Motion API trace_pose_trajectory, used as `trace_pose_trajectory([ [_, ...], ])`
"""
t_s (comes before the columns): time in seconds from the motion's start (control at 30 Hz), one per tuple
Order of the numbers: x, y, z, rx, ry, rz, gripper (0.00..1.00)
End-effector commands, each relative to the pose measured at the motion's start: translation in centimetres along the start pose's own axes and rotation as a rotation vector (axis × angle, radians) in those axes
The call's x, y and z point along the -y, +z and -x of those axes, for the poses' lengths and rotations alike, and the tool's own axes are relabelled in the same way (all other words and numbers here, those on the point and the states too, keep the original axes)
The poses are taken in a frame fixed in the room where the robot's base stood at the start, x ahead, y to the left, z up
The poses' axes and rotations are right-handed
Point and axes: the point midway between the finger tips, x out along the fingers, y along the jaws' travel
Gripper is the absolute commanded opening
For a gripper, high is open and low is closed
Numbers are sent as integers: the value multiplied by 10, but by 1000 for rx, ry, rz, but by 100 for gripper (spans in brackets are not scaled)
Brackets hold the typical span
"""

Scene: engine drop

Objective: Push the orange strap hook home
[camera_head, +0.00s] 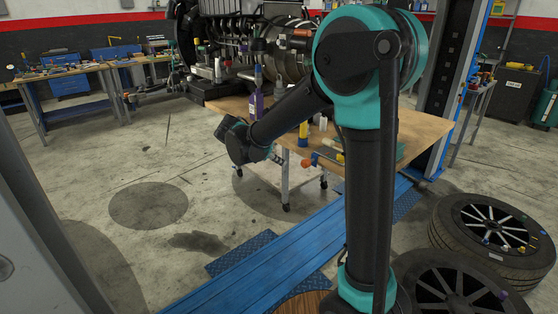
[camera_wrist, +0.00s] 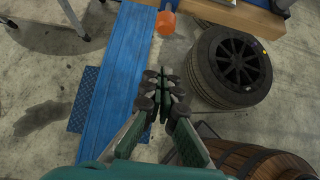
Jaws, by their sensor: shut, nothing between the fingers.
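My gripper (camera_wrist: 166,88) is shut and empty in the wrist view, its dark fingertips together above the floor and a blue track. In the head view its tip (camera_head: 277,157) is small, at the end of my arm, in front of the table. An orange rounded piece (camera_wrist: 165,23) shows at the table's edge in the wrist view, beyond and apart from the fingertips. An orange piece (camera_head: 309,160) also shows at the table's front edge in the head view. I cannot tell whether this piece is the strap hook, or whether anything is seated.
The wooden table (camera_head: 424,112) holds bottles and tools, with an engine behind. The blue track (camera_wrist: 118,70) crosses the floor below. A tyre (camera_wrist: 230,65) and a wooden barrel (camera_wrist: 268,163) stand at the right in the wrist view. The floor at left is open.

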Motion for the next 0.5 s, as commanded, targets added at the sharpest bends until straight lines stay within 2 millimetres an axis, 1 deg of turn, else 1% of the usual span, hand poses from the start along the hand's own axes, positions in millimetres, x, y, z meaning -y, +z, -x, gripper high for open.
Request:
trace_pose_trajectory([
  [0.03, 0, 0, -11, 0, -1, -3, 0],
  [0.3, 0, 0, -65, -1, -2, -4, 0],
  [0.37, 1, 2, -74, -1, -1, -4, 0],
  [0.4, 1, 8, -78, -1, -2, -4, 0],
  [0.5, 1, 17, -88, -1, -1, -5, 0],
])
